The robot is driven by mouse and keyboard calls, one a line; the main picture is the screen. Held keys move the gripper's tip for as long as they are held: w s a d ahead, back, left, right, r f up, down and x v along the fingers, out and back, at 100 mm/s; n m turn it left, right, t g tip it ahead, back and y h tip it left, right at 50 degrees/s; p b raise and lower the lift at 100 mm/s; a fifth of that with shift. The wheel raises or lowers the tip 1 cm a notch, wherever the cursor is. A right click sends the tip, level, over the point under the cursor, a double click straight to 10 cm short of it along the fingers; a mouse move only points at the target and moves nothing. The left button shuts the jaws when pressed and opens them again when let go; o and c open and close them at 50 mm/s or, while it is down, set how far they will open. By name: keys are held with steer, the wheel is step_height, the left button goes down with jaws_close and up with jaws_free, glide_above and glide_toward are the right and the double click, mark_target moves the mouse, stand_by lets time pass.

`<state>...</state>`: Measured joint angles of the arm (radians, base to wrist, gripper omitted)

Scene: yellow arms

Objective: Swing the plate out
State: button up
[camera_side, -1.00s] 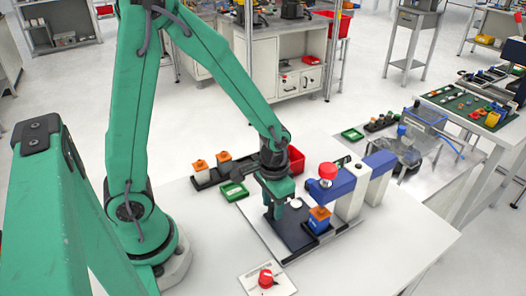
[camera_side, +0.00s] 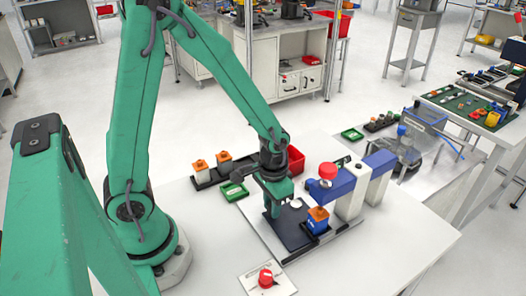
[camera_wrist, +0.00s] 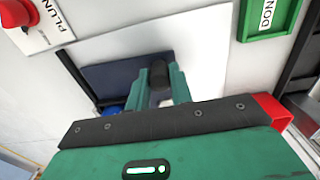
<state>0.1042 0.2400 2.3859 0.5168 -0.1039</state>
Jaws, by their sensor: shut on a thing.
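The dark plate (camera_side: 293,238) lies low at the press station on the white table. A blue block with an orange top (camera_side: 317,220) sits at its right end, below the red head (camera_side: 328,171) of the blue press. My gripper (camera_side: 273,207) is down at the plate's left end. In the wrist view my gripper (camera_wrist: 162,88) is shut on a dark upright handle at the plate (camera_wrist: 108,76). Its fingers hide most of the handle. A little blue, probably the block, shows at the left behind my gripper body.
A red button (camera_side: 265,279) on a white panel stands in front. A green tray (camera_side: 233,191), marked DONE in the wrist view, and a black holder with orange-topped blocks (camera_side: 212,170) lie behind. A red bin (camera_side: 295,159) is at the back. The table's front right is clear.

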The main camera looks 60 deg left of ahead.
steer(key=shift+w+a, duration=0.15)
steer(key=shift+a, duration=0.6)
steer(key=shift+w+a, duration=0.1)
steer(key=shift+a, duration=0.15)
steer(key=shift+w+a, duration=0.25)
steer(key=shift+a, duration=0.45)
steer(key=shift+w+a, duration=0.15)
steer(key=shift+a, duration=0.05)
steer(key=shift+w+a, duration=0.4)
steer(key=shift+a, duration=0.15)
stand_by(0.6)
